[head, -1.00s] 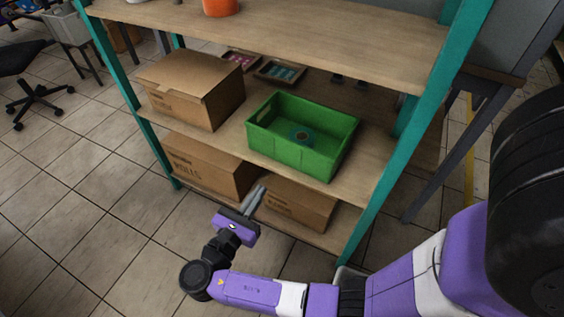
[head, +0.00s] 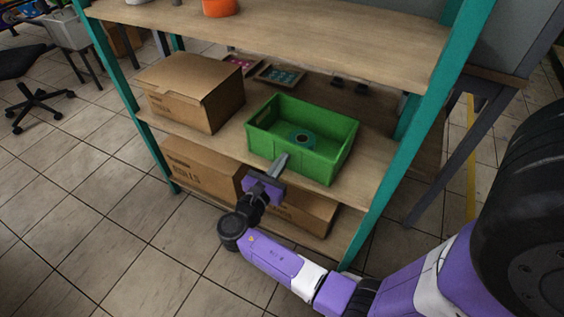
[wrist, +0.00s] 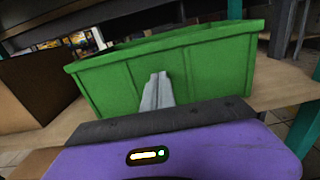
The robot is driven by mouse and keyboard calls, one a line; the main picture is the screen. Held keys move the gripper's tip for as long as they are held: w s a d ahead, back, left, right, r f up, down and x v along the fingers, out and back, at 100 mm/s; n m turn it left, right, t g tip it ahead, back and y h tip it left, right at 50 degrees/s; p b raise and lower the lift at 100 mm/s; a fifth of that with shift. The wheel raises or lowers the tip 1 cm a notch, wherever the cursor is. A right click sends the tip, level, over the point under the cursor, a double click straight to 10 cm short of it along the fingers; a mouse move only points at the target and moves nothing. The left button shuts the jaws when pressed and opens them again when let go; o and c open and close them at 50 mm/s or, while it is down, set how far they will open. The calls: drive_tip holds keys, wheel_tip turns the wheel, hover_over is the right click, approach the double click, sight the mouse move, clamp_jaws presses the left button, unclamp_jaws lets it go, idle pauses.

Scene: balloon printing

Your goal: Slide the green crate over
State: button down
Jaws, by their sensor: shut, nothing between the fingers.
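The green crate (head: 318,163) stands upright on the middle shelf (head: 221,143), near its front edge. In the wrist view the shut fingers (wrist: 157,84) overlap the crate's front wall (wrist: 205,72). I cannot tell for sure whether they touch it.
A cardboard box (head: 193,92) stands left of the crate, with a gap of bare shelf between. Small trays (head: 280,75) lie behind. More boxes (head: 200,170) fill the lower shelf. A teal post (head: 388,171) bounds the right side, and an upper shelf (head: 290,40) hangs above.

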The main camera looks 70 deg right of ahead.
drive_tip(key=shift+d, duration=0.1)
drive_tip(key=d+p, duration=0.1)
drive_tip(key=d, duration=0.2)
drive_tip(key=d+p, duration=0.1)
drive_tip(key=d, duration=0.5)
drive_tip(key=shift+s+d+p, duration=0.3)
drive_tip(key=shift+d+p, duration=0.1)
drive_tip(key=shift+a, duration=0.1)
